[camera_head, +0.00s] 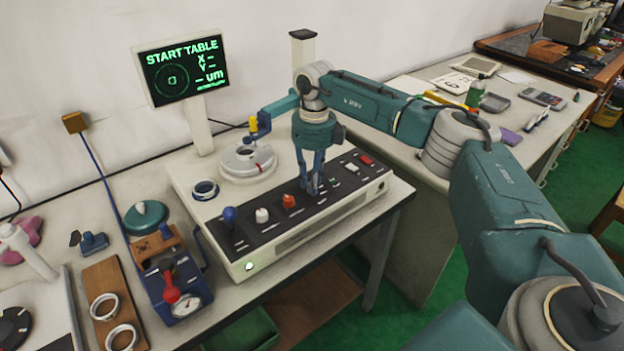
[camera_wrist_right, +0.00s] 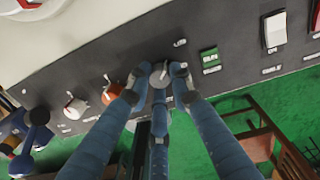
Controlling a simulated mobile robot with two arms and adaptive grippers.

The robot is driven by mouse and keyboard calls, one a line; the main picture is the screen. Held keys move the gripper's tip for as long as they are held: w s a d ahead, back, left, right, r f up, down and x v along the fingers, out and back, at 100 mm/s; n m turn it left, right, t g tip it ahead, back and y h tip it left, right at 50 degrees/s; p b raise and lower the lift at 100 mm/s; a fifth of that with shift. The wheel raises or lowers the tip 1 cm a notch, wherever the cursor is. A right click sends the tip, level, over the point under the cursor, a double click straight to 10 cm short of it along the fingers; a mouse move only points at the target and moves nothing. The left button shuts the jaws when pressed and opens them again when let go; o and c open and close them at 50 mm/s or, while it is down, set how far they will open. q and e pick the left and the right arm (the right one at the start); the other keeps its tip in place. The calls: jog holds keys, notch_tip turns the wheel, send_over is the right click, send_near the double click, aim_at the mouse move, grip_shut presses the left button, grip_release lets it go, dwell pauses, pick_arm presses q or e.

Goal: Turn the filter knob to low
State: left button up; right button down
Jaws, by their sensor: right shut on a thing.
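The filter knob (camera_wrist_right: 161,77) is a small grey round knob on the dark control panel in the right wrist view. My right gripper (camera_wrist_right: 161,74) is shut on it, with fingers on both sides and a third finger in front. In the head view my right gripper (camera_head: 312,188) points straight down onto the panel (camera_head: 265,222), and its fingers hide the knob. A pale label (camera_wrist_right: 180,43) sits beyond the knob, its text too small to read surely. The knob's pointer direction is hard to tell. My left gripper is not in view.
Beside the gripped knob are an orange knob (camera_head: 288,201), a white knob (camera_head: 262,215) and a blue ball-topped lever (camera_head: 229,215). On the other side are a green switch (camera_wrist_right: 209,56) and a red switch (camera_head: 366,159). The measuring table (camera_head: 247,163) stands behind, near a screen (camera_head: 183,68).

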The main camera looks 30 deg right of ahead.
jog(key=shift+f, duration=0.1)
dwell(0.4)
jog(key=c, duration=1.5)
grip_release()
jog(key=shift+c, duration=0.2)
notch_tip(320, 180, up, 12)
jog(key=shift+d, duration=0.25)
